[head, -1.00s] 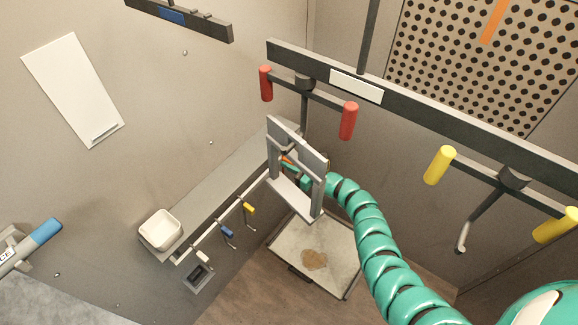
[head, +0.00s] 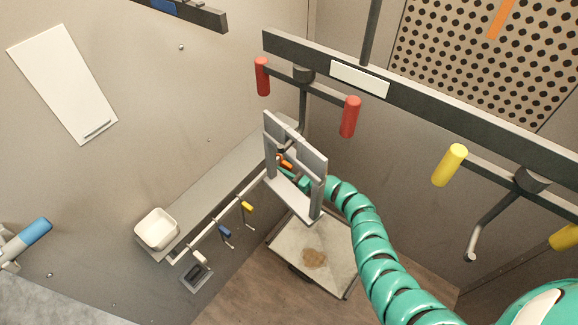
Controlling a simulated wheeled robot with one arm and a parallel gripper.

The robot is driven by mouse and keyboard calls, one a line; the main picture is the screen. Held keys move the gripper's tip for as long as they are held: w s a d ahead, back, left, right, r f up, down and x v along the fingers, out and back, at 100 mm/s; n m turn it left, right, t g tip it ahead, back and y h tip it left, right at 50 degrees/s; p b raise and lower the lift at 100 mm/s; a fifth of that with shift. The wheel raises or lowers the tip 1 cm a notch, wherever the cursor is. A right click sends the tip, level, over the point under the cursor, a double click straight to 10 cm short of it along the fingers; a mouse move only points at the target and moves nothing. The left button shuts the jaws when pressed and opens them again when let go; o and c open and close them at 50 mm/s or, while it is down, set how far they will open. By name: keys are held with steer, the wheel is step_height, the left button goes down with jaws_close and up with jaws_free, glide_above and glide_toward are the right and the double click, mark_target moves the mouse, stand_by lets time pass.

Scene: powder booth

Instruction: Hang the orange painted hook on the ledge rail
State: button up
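The ledge rail (head: 212,230) is a thin pale bar along the front of the grey ledge on the left wall. Hooks with yellow (head: 247,206), blue (head: 225,230) and white (head: 200,257) tops hang along it. A small orange piece, apparently the orange painted hook (head: 286,163), shows through the grey hanging frame, near the rail's far end. My teal arm reaches behind this frame, and my gripper (head: 290,174) is mostly hidden there, close to the orange piece. I cannot tell whether its fingers are shut on it or whether the hook touches the rail.
The grey frame (head: 318,190) hangs in front of my gripper. A dark overhead bar (head: 420,105) carries red (head: 350,117) and yellow (head: 449,165) cylinders. A white bowl (head: 157,229) stands on the ledge (head: 215,187). A tray with brown powder (head: 335,263) lies below.

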steer(key=shift+d, duration=0.1)
steer(key=b+v, duration=0.1)
steer(key=v, duration=1.6)
steer(key=shift+s+d, duration=0.1)
